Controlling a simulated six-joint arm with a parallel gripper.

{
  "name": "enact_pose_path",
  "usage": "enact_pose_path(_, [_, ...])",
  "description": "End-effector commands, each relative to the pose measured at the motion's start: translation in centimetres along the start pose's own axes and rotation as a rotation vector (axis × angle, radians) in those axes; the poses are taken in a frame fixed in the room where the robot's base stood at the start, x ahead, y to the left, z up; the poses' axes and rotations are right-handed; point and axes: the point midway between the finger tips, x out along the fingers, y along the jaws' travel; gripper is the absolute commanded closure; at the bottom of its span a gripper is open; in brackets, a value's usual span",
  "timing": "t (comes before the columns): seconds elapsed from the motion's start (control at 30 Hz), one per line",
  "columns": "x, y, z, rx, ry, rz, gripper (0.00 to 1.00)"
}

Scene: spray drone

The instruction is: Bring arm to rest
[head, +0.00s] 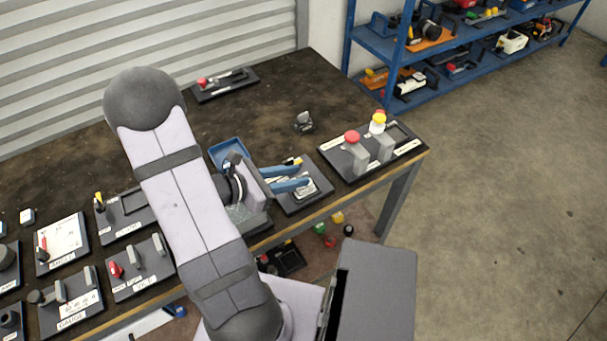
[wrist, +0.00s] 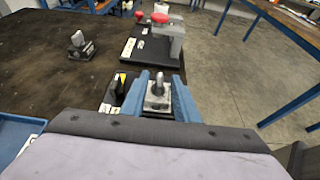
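My gripper (head: 303,173) has two blue fingers that point right, low over a dark board (head: 322,190) near the table's front edge. The fingers are apart. In the wrist view my gripper (wrist: 161,78) shows the same gap, with a grey metal part (wrist: 157,92) with an upright knob seen between the fingers. I cannot tell whether either finger touches it. Nothing is seen lifted. A black and yellow piece (wrist: 117,88) stands just left of the fingers.
A board with red-topped and yellow-topped grey stands (head: 352,150) is at the right table end. A small grey item (head: 303,122) stands behind. A blue tray (head: 226,150) is beside my wrist. Several tool boards, including a gauge board (head: 85,318), fill the left. Blue shelves (head: 450,50) stand beyond.

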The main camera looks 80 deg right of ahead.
Motion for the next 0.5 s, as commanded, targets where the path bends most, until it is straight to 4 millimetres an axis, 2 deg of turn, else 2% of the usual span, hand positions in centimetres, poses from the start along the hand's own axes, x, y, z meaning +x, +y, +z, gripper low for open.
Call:
enact_pose_path(0.13, [-0.76,-0.02,-0.02,-0.001,0.001,0.001,0.72])
enact_pose_path(0.5, [-0.83,-0.05,-0.01,-0.001,0.001,-0.001,0.72])
